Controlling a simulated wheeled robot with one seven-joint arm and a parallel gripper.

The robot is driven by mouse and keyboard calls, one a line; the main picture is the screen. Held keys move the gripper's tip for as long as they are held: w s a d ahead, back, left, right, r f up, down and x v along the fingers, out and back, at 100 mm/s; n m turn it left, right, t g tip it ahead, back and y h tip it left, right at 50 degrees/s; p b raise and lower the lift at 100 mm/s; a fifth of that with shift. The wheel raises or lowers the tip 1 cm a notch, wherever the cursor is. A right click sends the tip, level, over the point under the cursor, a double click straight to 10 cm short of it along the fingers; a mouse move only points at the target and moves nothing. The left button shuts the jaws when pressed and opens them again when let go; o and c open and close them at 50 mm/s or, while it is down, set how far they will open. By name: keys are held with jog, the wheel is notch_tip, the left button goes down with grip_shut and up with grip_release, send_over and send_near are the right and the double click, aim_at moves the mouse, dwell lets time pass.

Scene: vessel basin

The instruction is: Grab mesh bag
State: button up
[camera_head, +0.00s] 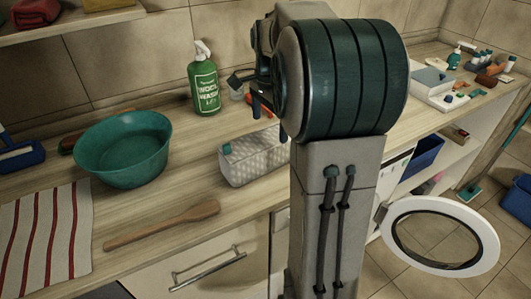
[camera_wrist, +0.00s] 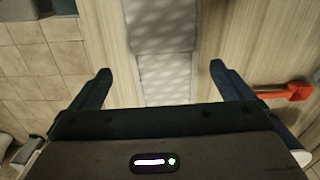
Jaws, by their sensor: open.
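The mesh bag (camera_head: 250,160) is a boxy, pale grey-white patterned bundle with a small teal tab at its upper left corner. It sits on the wooden counter left of my arm in the head view; its right end is partly hidden by my arm. In the wrist view the mesh bag (camera_wrist: 164,42) lies across the middle, with a crosswise seam. My gripper (camera_wrist: 160,69) is open, one finger on each side of the bag's width, with gaps to both. Its height above the bag is unclear. In the head view the gripper is mostly hidden behind my arm.
A green wool wash bottle (camera_head: 203,80) stands behind the bag. A teal basin (camera_head: 123,150), a wooden spoon (camera_head: 165,225) and a striped towel (camera_head: 48,235) are to its left. A red-orange object (camera_wrist: 290,92) lies right of my gripper. The washer door (camera_head: 440,235) hangs open.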

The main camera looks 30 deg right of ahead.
aim_at(269, 139)
notch_tip(269, 139, down, 4)
jog(key=shift+r, duration=0.15)
jog(key=shift+w+a+f, duration=0.1)
jog(key=shift+a+f, duration=0.05)
jog(key=shift+f, duration=1.2)
jog(key=shift+w+a+f, duration=0.1)
jog(key=shift+a+f, duration=0.05)
jog(key=shift+f, duration=1.2)
jog(key=shift+c, duration=0.3)
jog(key=c, duration=1)
